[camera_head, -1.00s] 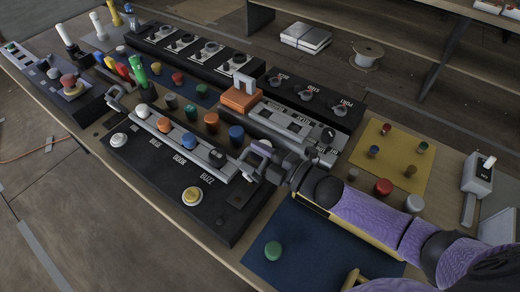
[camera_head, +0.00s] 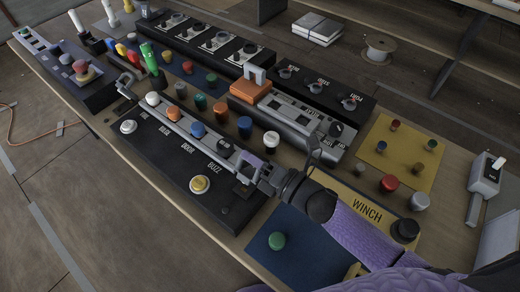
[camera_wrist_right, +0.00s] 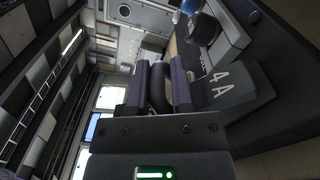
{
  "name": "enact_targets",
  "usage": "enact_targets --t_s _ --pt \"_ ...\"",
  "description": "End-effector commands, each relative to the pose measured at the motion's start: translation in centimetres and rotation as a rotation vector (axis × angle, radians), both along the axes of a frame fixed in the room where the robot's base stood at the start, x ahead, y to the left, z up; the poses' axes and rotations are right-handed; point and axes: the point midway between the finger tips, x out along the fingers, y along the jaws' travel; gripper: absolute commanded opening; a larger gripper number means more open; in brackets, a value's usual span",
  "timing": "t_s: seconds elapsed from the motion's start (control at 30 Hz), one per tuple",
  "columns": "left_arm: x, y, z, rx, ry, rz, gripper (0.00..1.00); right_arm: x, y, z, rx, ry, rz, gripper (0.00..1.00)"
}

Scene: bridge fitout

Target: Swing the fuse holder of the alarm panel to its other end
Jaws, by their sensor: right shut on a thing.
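The alarm panel (camera_head: 165,160) is a long black box at the front of the bench, with white lettering, coloured lamps along a grey rail and a yellow button. My right gripper (camera_head: 250,166) is over its right end. In the right wrist view the purple-sided fingers (camera_wrist_right: 158,88) are shut on a dark rounded part, which I take to be the fuse holder (camera_wrist_right: 158,98). A grey block marked 4A (camera_wrist_right: 232,86) is beside the fingers. The fingers and arm hide much of the holder, so I cannot tell its exact angle. My left gripper is not in view.
A white-topped knob (camera_head: 271,140) is close to my gripper.

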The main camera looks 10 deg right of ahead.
Motion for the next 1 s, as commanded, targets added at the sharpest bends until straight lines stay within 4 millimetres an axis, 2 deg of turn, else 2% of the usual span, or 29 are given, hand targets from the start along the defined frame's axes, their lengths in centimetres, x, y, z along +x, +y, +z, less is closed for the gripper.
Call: enact_targets --t_s 0.1,0.5,1.0 --pt "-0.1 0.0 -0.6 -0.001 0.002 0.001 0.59 -0.6 1.0 -0.2 -0.069 -0.071 0.009 0.0" --pt "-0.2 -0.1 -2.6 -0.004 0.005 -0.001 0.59 -1.9 2.6 -1.9 -0.307 -0.253 0.011 0.0" --pt "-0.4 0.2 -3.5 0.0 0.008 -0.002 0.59 -2.4 3.1 -2.8 -0.421 -0.336 0.014 0.0"
